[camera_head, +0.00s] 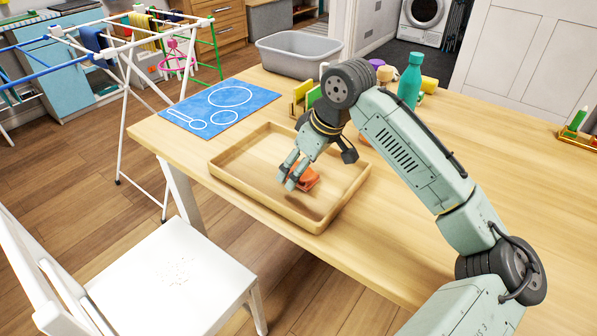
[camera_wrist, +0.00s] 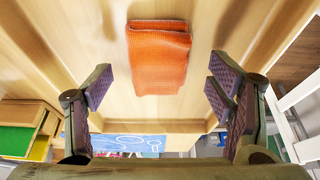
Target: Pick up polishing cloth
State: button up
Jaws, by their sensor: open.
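The polishing cloth (camera_head: 305,178) is a folded orange cloth lying in a shallow wooden tray (camera_head: 233,179) on the table. In the wrist view the cloth (camera_wrist: 158,57) lies flat on the tray floor, beyond and between my fingertips. My gripper (camera_head: 288,181) is over the tray, close beside the cloth, and partly hides it in the head view. In the wrist view my gripper (camera_wrist: 160,88) has its two fingers wide apart with nothing between the pads. I cannot tell the exact height of the fingertips above the tray floor.
A blue mat (camera_head: 221,108) with white outlines lies left of the tray. A grey basin (camera_head: 298,54), a teal bottle (camera_head: 410,82) and small items stand behind. A white chair (camera_head: 170,270) is in front. The table's right side (camera_head: 510,170) is mostly clear.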

jog(key=shift+w+a+f, duration=0.1)
jog(key=shift+a+f, duration=0.05)
jog(key=shift+f, duration=0.2)
jog(key=c, duration=1.2)
jog(key=shift+r, duration=0.1)
